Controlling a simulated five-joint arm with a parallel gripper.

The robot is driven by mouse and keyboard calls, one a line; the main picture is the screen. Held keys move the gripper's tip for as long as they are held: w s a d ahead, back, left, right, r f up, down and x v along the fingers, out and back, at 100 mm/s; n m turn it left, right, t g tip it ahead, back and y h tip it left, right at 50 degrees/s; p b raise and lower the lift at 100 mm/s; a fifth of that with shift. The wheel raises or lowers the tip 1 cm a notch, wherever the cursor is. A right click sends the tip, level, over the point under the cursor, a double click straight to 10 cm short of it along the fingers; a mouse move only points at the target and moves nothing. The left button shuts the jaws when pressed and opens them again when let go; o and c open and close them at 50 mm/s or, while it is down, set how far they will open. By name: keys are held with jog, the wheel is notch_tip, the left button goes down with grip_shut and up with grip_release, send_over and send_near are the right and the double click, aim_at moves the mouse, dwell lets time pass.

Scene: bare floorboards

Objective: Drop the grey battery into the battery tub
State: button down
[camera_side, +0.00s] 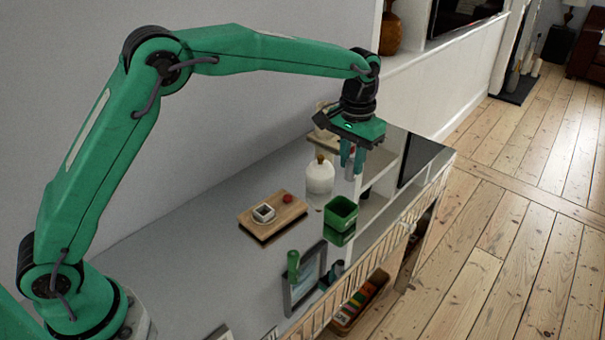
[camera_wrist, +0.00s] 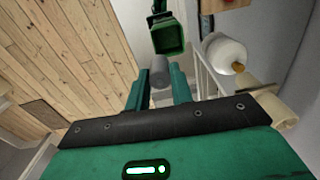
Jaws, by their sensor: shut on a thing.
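The grey battery (camera_wrist: 160,76) is a plain cylinder between the two green fingers of my gripper (camera_wrist: 160,84), which is shut on it. In the side view my gripper (camera_side: 352,168) points down and is raised above the grey top of the cabinet; the fingers largely hide the battery there. The battery tub (camera_side: 341,212) is a small square green open box on the cabinet top, below and slightly left of my gripper. In the wrist view the tub (camera_wrist: 167,36) shows just beyond the fingertips, with the battery apart from it. I cannot see into its bottom.
A white rounded bottle (camera_side: 320,176) stands close behind the tub. A wooden board (camera_side: 279,222) with a small white square dish (camera_side: 264,213) and a red item lies to the left. A grey picture frame (camera_side: 305,277) and a green cylinder (camera_side: 293,266) stand near the front edge.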

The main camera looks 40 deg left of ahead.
aim_at(351, 180)
jog(key=shift+w, duration=0.2)
jog(key=shift+f, duration=0.2)
jog(key=shift+f, duration=2.85)
jog(key=c, duration=1.1)
grip_release()
jog(key=shift+c, duration=0.2)
jog(key=shift+r, duration=3.9)
